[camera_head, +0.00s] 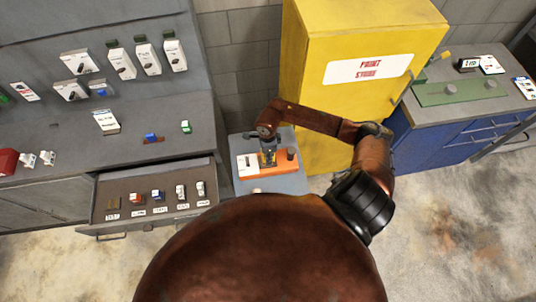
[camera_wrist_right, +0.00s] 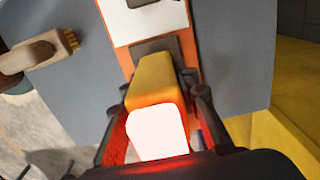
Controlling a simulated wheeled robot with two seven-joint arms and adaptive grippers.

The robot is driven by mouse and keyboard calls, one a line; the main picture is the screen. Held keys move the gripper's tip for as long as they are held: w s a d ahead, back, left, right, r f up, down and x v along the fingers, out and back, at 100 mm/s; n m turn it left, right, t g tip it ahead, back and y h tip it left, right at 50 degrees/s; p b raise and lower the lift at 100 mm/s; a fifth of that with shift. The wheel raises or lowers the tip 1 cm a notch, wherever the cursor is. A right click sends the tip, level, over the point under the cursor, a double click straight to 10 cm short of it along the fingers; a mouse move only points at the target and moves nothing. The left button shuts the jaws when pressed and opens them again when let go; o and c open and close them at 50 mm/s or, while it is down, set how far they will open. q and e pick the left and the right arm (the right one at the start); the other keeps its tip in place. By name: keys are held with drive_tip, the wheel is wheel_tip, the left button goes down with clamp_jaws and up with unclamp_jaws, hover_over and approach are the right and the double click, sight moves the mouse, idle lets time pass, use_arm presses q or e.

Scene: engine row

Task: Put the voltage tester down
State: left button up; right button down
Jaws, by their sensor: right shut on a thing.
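The voltage tester (camera_wrist_right: 155,82) is a yellow block with a bright white face, seen close up in the right wrist view. My right gripper (camera_wrist_right: 162,95) is shut on it, with a finger on each side. In the head view my right gripper (camera_head: 268,156) points down over the orange board (camera_head: 252,172) on a small grey stand. In the wrist view the tester's far end overlaps a dark patch (camera_wrist_right: 155,46) on the orange board, beside a white label. I cannot tell whether the tester touches the board. My left gripper is not in view.
A wooden-handled brush (camera_wrist_right: 35,55) lies left of the board in the wrist view. The grey stand (camera_head: 290,183) sits between an open drawer (camera_head: 150,215) of small parts and a yellow cabinet (camera_head: 335,110). A blue bench (camera_head: 425,140) stands at the right.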

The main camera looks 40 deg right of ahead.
drive_tip(key=shift+f, duration=0.1)
drive_tip(key=shift+f+b, duration=0.1)
drive_tip(key=shift+b, duration=0.2)
drive_tip(key=c, duration=1.5)
unclamp_jaws()
drive_tip(key=shift+r, duration=0.2)
drive_tip(key=shift+r, duration=0.3)
wheel_tip(320, 180, up, 12)
drive_tip(key=b, duration=0.3)
drive_tip(key=shift+f, duration=0.25)
